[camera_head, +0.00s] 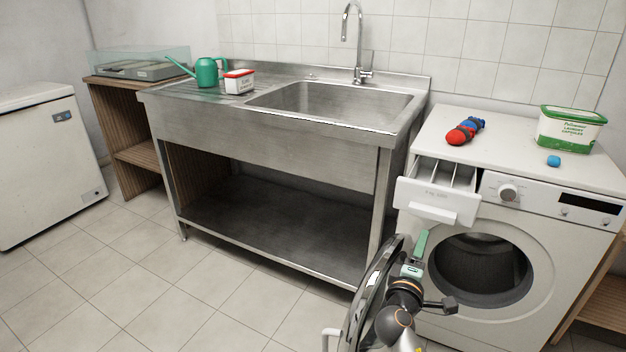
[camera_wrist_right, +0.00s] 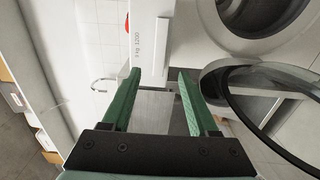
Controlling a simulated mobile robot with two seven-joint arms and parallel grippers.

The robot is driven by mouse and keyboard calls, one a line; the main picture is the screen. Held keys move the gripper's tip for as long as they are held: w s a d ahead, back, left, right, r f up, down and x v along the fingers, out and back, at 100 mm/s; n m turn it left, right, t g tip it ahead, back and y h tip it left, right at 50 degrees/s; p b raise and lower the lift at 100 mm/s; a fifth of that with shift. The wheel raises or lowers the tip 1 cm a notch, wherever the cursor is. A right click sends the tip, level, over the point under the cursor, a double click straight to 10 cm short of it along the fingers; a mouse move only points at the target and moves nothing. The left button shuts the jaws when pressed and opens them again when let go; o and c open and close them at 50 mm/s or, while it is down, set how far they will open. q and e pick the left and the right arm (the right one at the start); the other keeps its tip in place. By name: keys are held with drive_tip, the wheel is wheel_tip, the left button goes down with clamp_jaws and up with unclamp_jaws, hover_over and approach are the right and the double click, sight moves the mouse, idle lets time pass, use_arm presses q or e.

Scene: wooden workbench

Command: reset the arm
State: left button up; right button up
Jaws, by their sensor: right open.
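My right gripper (camera_head: 420,244) is in front of the washing machine (camera_head: 467,230), just below the pulled-out detergent drawer (camera_head: 438,200). In the right wrist view its two green fingers (camera_wrist_right: 159,78) are apart with nothing between them. The drawer front (camera_wrist_right: 152,40) shows just beyond the fingertips; I cannot tell whether they touch it. My right arm (camera_head: 398,318) comes up from the bottom edge. My left arm and gripper are not in view.
The washer's round door (camera_head: 367,290) stands open beside my right arm; its rim shows in the wrist view (camera_wrist_right: 237,100). Red and blue items (camera_head: 465,131), a blue capsule (camera_head: 553,160) and a green-white tub (camera_head: 571,129) sit on the washer. A steel sink (camera_head: 265,135) stands left.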

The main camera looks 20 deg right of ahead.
drive_tip(key=s+a+f+t+y, duration=0.1)
drive_tip(key=a+f+t+y, duration=0.1)
drive_tip(key=a+y, duration=0.5)
drive_tip(key=s+a+f+t+y, duration=0.2)
drive_tip(key=a+t+y, duration=0.15)
drive_tip(key=a, duration=0.55)
drive_tip(key=s+a+r+m+y+p, duration=0.25)
drive_tip(key=s+a+y, duration=0.2)
drive_tip(key=a, duration=0.25)
drive_tip(key=s+a+r+m+y+p, duration=0.1)
drive_tip(key=s+a+r+y, duration=0.35)
drive_tip(key=a, duration=0.25)
use_arm(q)
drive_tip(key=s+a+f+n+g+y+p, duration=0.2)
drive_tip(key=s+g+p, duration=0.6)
drive_tip(key=p, duration=1.1)
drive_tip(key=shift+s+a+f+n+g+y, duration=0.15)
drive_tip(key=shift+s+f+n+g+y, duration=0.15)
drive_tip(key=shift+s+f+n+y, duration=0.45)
use_arm(e)
drive_tip(key=s+d+f+m+g+h, duration=0.2)
drive_tip(key=s+f+g, duration=0.3)
drive_tip(key=s+g, duration=0.3)
drive_tip(key=shift+s+d+f+h, duration=0.2)
drive_tip(key=shift+s+d+h, duration=0.3)
drive_tip(key=shift+s+h, duration=0.25)
